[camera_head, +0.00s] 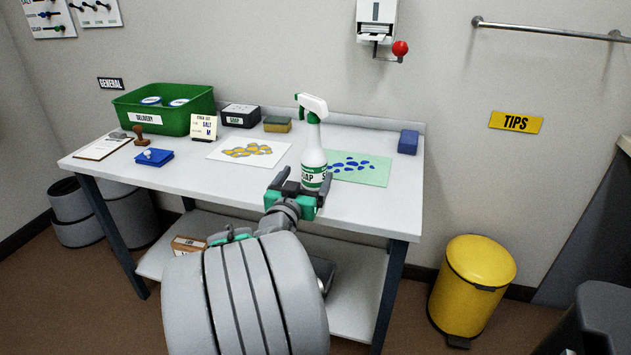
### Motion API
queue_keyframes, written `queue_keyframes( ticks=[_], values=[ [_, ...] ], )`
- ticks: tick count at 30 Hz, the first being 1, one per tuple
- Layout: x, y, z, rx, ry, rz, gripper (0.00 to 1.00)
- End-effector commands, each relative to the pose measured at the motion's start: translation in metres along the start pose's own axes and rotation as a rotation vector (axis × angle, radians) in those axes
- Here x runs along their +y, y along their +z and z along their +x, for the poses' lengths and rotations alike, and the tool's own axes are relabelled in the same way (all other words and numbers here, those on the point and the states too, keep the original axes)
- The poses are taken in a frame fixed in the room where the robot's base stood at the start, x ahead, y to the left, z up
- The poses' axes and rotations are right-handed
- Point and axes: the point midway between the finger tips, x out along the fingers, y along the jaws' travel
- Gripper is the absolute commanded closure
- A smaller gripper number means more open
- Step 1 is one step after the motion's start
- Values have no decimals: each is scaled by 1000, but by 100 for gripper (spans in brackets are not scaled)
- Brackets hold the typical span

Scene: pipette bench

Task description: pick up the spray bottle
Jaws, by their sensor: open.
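The spray bottle (314,152) is white with a green-and-white trigger head and a green label reading SOAP. It stands upright on the white table (230,182), towards the front and right of the middle. My gripper (300,188) is open at the bottle's lower part, at the table's front edge. Its fingers are close to the bottle, and the lower end of the bottle is partly hidden by the gripper. I cannot tell whether the fingers touch it.
A green DELIVERY bin (172,113), a dark box (240,116) and sponges (277,124) line the back. A blue block (408,142) is at right. A yellow bin (470,290) stands on the floor.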

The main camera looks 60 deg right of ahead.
Motion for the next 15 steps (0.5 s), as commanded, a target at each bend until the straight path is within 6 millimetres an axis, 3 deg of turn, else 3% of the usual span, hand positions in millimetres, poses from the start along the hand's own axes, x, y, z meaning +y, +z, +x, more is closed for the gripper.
queue_keyframes(
  ticks=[12,15],
  values=[
    [0,-2,62,2,-1,-3,12],
    [-2,-1,66,1,-3,-4,12]
  ],
)
